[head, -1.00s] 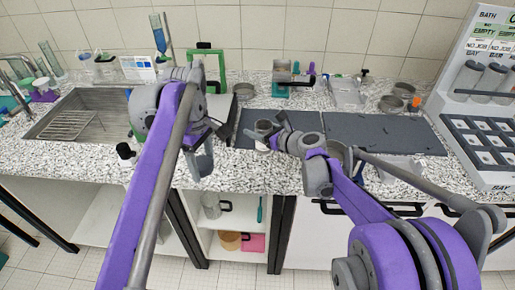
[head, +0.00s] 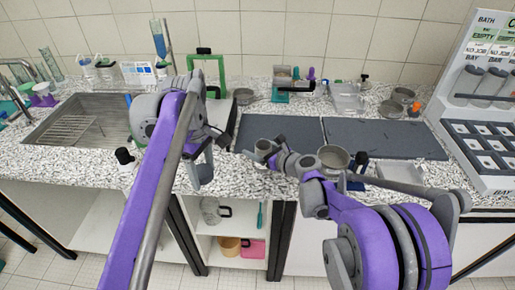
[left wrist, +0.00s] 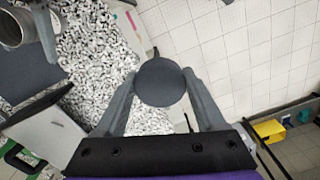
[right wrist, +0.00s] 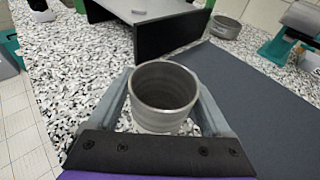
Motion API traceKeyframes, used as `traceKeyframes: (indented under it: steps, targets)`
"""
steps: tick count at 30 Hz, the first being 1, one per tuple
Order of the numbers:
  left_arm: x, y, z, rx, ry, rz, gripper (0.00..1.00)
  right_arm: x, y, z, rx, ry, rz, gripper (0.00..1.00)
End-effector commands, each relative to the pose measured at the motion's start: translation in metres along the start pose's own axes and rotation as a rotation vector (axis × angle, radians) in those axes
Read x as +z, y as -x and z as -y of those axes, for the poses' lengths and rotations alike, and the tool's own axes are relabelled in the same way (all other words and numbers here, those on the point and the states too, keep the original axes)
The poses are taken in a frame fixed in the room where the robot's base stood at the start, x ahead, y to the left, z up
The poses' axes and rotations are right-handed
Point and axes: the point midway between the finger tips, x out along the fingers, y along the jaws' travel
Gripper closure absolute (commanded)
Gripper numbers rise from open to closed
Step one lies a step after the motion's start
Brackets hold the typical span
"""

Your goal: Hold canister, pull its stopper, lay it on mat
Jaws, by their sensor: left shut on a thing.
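A grey metal canister (head: 263,146) with an open, empty mouth is between the fingers of my right gripper (right wrist: 166,108), upright, near the front left of the left dark mat (head: 300,131). In the right wrist view the canister (right wrist: 165,90) is gripped from both sides. My left gripper (left wrist: 163,88) is shut on a round dark stopper (left wrist: 162,82), apart from the canister, over the counter's front edge. The stopper is hard to make out in the head view, where my left gripper (head: 203,170) hangs left of the canister.
A sink (head: 85,120) is at the left. A black-topped item (head: 124,157) stands near the front edge. A green frame (head: 208,70) stands behind.

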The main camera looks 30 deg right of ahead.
Motion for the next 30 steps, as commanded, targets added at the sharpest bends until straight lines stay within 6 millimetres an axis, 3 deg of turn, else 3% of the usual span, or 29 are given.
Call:
traceKeyframes:
  steps: [14,24,30]
  targets:
    - [0.0,0.003,0.0,0.001,0.0,-0.001,0.95,0.004,0.008,0.001,-0.002,0.0,0.0,0.05]
    - [0.0,0.002,0.0,0.0,0.0,0.0,0.95,0.003,0.078,0.001,-0.004,-0.001,0.0,0.05]
    - [0.0,0.002,0.0,0.001,0.0,-0.001,0.95,0.003,0.11,0.001,-0.002,0.0,0.0,0.05]
